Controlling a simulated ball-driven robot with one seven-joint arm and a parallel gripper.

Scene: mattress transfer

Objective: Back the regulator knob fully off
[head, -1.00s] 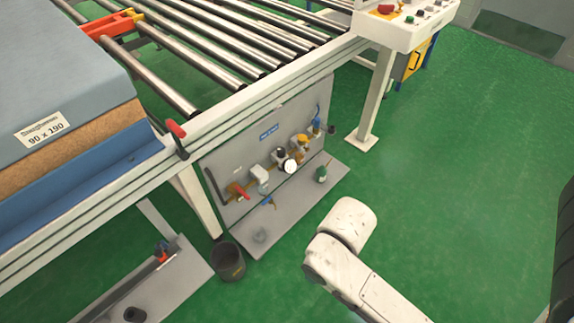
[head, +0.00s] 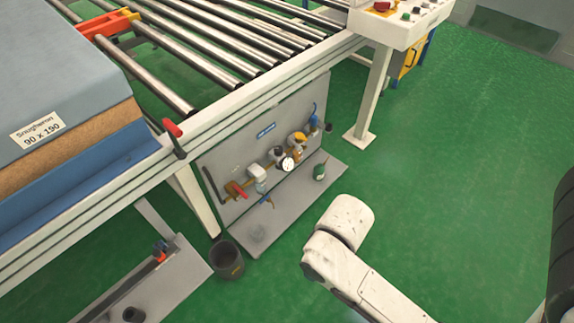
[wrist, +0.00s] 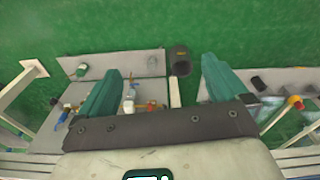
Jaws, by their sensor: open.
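The regulator (head: 276,153) is on the brass air line fixed to a grey panel under the conveyor, with a round white gauge (head: 288,164) on its front. Its knob is too small to make out clearly, and its setting cannot be read. In the wrist view the air line (wrist: 140,106) shows beyond the left finger, which hides part of it. My gripper (wrist: 163,72) has its two teal fingers spread wide with nothing between them. It is well apart from the panel. In the head view only my white arm shows, to the right of the panel.
A red-handled valve (head: 240,190) and a yellow fitting (head: 298,141) share the line. The conveyor frame (head: 245,100) overhangs the panel.

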